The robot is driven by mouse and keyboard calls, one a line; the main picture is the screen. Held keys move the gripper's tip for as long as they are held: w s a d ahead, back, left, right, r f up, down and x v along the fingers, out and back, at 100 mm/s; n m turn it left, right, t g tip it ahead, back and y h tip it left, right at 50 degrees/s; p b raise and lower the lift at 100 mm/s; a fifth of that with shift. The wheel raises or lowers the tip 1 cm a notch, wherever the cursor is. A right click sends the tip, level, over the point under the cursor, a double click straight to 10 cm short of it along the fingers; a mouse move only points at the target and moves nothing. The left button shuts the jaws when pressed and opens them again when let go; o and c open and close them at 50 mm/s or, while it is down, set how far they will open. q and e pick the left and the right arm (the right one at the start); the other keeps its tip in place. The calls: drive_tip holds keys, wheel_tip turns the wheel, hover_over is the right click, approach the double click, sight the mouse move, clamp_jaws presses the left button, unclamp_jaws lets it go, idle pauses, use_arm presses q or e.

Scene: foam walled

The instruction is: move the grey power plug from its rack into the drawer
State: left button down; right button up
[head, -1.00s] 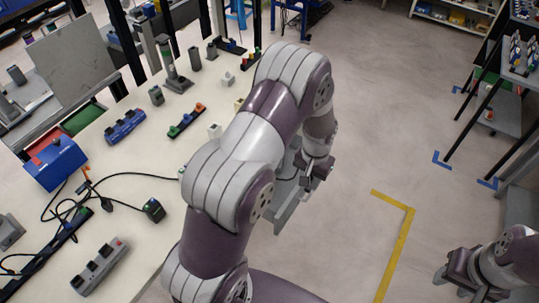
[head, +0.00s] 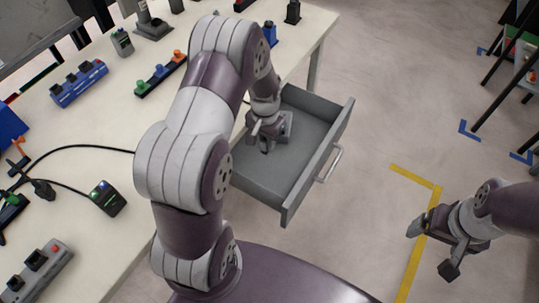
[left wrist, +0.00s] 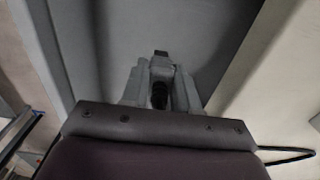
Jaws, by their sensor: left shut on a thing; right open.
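The grey drawer (head: 285,207) is pulled out from the right side of the table, and its interior shows bare floor. My left gripper (head: 266,145) is inside the drawer's outline, pointing down near its back, table-side part. I cannot tell whether the plug touches the drawer floor. My right gripper (head: 432,247) is open and empty above the floor at the right. I cannot make out which rack is the plug's.
The drawer handle (head: 330,164) faces right.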

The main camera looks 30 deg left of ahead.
use_arm(q)
wheel_tip(320, 180, down, 10)
drive_tip(key=shift+r, duration=0.1)
drive_tip(key=shift+s+b, duration=0.1)
drive_tip(key=shift+b, duration=0.25)
drive_tip(key=c, duration=0.8)
unclamp_jaws()
drive_tip(key=shift+f, duration=0.2)
drive_tip(key=shift+c, duration=0.2)
drive_tip(key=r, duration=0.4)
drive_tip(key=r+p, duration=0.1)
drive_tip(key=r, duration=0.7)
drive_tip(key=shift+s+d+r, duration=0.1)
drive_tip(key=shift+d+r, duration=0.15)
drive_tip(key=shift+r, duration=0.15)
drive_tip(key=s+d+r, duration=0.4)
drive_tip(key=s, duration=0.2)
drive_tip(key=s+d+r+t, duration=0.1)
drive_tip(key=s+d+r, duration=0.2)
drive_tip(key=s+r, duration=0.2)
drive_tip(key=shift+s+d+n, duration=0.3)
drive_tip(key=shift+s+d, duration=0.1)
drive_tip(key=shift+s, duration=0.7)
